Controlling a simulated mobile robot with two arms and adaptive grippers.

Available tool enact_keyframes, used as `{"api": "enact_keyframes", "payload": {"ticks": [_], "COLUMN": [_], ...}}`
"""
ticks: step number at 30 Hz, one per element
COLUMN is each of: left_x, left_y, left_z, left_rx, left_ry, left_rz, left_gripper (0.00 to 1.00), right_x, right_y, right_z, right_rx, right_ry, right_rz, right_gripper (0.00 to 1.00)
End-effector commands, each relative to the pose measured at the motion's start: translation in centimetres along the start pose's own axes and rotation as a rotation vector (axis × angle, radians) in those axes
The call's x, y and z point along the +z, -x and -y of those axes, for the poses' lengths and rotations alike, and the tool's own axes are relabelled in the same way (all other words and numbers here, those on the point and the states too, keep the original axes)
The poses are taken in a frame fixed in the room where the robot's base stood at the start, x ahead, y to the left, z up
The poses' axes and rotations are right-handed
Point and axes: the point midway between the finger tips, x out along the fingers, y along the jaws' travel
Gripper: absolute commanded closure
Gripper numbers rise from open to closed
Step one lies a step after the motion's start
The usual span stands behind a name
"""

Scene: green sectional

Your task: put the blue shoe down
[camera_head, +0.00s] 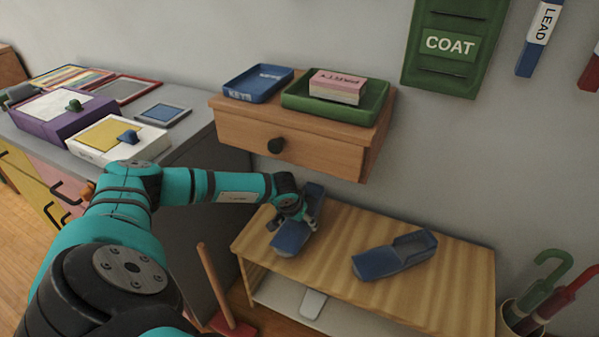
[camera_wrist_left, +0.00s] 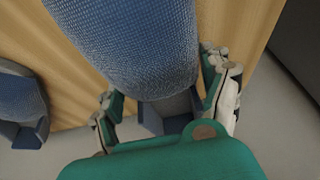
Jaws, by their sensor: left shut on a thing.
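A blue shoe (camera_head: 297,225) is at the left end of the wooden bench (camera_head: 446,290), with my left gripper (camera_head: 292,212) around it. In the left wrist view the same shoe (camera_wrist_left: 140,50) lies between the fingers of the left gripper (camera_wrist_left: 165,112), which is shut on it. I cannot tell whether its sole touches the bench top. A second blue shoe (camera_head: 394,256) lies on the bench to the right, apart from the first, and shows at the left edge of the left wrist view (camera_wrist_left: 20,105). My right gripper is not in view.
A wooden drawer shelf (camera_head: 310,140) hangs above and behind the bench, carrying a blue tray (camera_head: 258,84) and a green tray (camera_head: 372,108). An umbrella stand (camera_head: 516,318) is at the right. Bare bench top lies between and in front of the shoes.

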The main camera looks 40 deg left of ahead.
Motion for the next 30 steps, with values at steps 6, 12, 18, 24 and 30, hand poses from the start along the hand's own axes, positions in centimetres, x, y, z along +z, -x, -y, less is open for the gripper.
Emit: {"api": "enact_keyframes", "payload": {"ticks": [6,12,18,24,30], "left_x": [-1.1,-0.1,0.1,0.3,0.2], "left_y": [-0.9,-3.4,-3.8,-4.0,-4.0], "left_z": [0.2,0.2,0.2,0.2,0.2], "left_rx": [0.002,0.001,0.001,0.000,0.000], "left_ry": [0.000,0.001,0.000,0.000,0.000], "left_rz": [0.000,0.002,0.000,0.001,0.002], "left_gripper": [0.65,0.65,0.65,0.18,0.00], "right_x": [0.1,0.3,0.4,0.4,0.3], "right_y": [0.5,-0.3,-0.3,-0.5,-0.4], "right_z": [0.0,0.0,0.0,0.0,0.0], "right_rx": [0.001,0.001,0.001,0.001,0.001], "right_ry": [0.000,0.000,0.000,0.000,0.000], "right_rz": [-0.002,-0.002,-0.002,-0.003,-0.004], "right_gripper": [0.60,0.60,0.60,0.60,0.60]}}
